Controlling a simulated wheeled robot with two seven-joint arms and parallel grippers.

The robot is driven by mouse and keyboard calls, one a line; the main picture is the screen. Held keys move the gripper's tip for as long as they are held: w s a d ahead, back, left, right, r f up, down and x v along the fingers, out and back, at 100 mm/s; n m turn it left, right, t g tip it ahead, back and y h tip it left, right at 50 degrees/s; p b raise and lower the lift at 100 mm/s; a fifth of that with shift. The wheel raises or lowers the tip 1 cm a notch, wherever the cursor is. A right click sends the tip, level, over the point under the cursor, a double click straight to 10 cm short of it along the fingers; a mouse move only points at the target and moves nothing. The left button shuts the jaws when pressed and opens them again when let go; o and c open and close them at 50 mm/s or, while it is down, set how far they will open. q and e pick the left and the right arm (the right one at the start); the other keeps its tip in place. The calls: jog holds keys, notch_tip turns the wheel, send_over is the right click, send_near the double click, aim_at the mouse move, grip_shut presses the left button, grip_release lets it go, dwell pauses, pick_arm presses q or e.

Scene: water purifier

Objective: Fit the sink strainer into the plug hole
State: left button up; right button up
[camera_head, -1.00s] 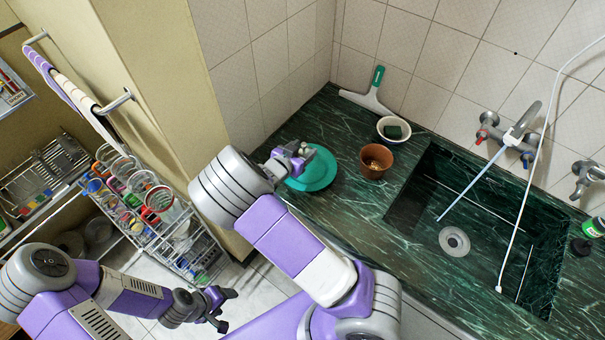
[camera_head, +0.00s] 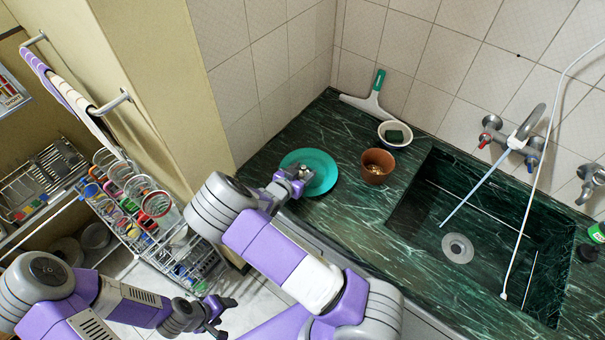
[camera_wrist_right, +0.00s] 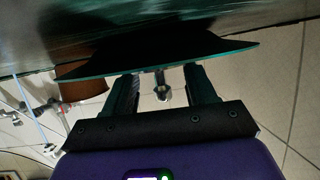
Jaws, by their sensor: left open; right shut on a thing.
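In the right wrist view, a metal knob (camera_wrist_right: 162,86) shows between the fingers, close to the plate's edge (camera_wrist_right: 215,57); the rest of the piece is hidden. The plug hole (camera_head: 457,248) is a pale metal ring with a dark centre in the sink floor, uncovered. My left gripper (camera_head: 215,314) is open and empty, low over the floor left of the counter.
A squeegee (camera_head: 369,103) lies behind. A tap (camera_head: 524,128) and a white hose (camera_head: 528,213) overhang the sink. A dish rack (camera_head: 165,245) stands left.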

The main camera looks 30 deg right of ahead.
jog(key=shift+f, duration=0.15)
jog(key=shift+f, duration=0.2)
jog(key=o, duration=1)
